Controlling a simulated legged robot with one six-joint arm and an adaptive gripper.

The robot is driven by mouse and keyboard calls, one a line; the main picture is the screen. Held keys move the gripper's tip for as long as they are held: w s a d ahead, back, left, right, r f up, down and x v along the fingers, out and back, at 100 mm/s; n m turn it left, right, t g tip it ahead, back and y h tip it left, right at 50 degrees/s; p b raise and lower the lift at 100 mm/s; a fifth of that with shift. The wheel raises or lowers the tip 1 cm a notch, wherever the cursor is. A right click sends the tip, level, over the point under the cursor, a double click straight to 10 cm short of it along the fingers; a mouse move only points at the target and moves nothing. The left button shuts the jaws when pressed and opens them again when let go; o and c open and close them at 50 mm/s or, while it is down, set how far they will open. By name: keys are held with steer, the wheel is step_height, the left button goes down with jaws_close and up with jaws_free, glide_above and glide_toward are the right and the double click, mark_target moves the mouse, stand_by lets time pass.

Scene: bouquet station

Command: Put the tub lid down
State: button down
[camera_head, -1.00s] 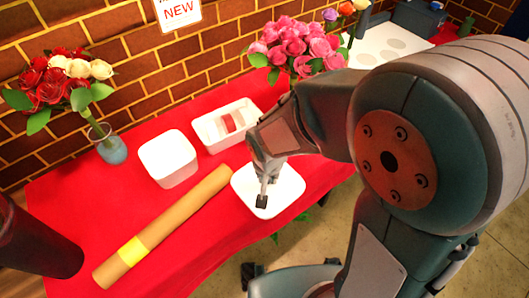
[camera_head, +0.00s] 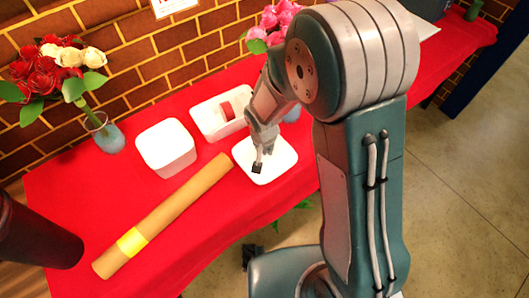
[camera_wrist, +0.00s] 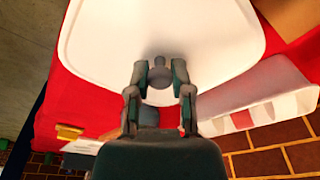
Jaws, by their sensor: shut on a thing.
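The tub lid (camera_head: 283,158) is a white rounded square with a small knob. It is level, over the red table near its front edge, right of the cardboard tube's upper end. I cannot tell whether it touches the cloth. My gripper (camera_head: 257,167) is over the lid. In the wrist view, my gripper (camera_wrist: 160,80) is shut on the knob (camera_wrist: 160,75) in the middle of the lid (camera_wrist: 110,40). A white tub (camera_head: 166,146) stands at the left of the lid, beyond the tube.
The cardboard tube (camera_head: 180,200) with a yellow band lies diagonally on the table (camera_head: 85,190). A white tray (camera_head: 205,119) with a red item stands behind the lid. A vase (camera_head: 109,139) of roses stands at the far left. Red cloth is bare at the front left.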

mark_target(264, 154)
steer(key=shift+w+f, duration=0.9)
steer(key=shift+f, duration=0.25)
steer(key=shift+w+f, duration=0.15)
steer(key=shift+f, duration=1.55)
steer(key=c, duration=0.5)
jaws_free()
steer(key=shift+f, duration=0.1)
